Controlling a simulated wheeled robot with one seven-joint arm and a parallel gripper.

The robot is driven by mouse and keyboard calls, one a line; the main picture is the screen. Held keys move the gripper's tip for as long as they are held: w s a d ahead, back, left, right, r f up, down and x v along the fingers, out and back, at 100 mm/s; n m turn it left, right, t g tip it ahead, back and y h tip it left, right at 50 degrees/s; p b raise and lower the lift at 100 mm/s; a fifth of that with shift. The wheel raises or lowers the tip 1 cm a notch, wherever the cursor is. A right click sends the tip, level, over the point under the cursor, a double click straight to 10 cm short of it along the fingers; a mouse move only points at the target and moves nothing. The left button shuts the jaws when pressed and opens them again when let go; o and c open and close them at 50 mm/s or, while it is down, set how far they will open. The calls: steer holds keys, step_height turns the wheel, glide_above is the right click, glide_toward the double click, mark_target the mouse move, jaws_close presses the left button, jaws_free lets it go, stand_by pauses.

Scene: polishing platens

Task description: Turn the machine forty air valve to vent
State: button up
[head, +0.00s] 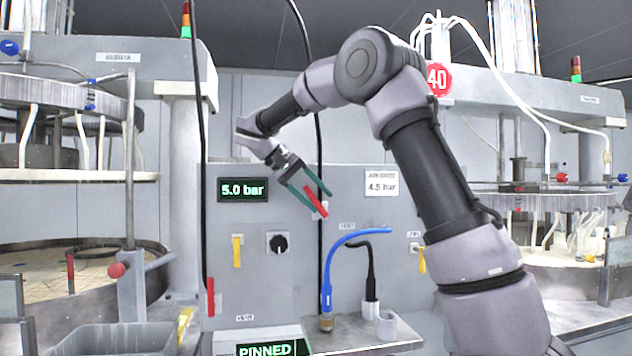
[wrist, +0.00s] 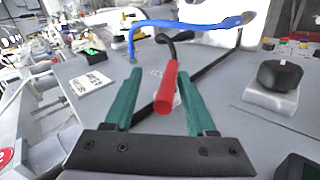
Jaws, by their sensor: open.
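A red valve handle (head: 314,202) slants out from the grey panel of the machine under the round red 40 sign (head: 438,79). My gripper (head: 327,204) is at this handle, with its green fingers open. In the wrist view the handle (wrist: 166,90) lies between the two fingers of my gripper (wrist: 159,73), nearer the right one, with gaps showing on both sides. The valve body behind the handle is mostly hidden, and the vent marking cannot be read.
The panel carries a 5.0 bar display (head: 243,189), a 4.5 bar label (head: 382,186), a black knob (head: 278,243) and yellow levers (head: 237,251) (head: 421,260). A blue hose (head: 327,285) and a black hose (head: 371,280) rise below the handle. A grey bin (head: 115,340) stands lower left.

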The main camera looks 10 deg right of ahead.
step_height(320, 180, up, 8)
steer(key=shift+f, duration=0.15)
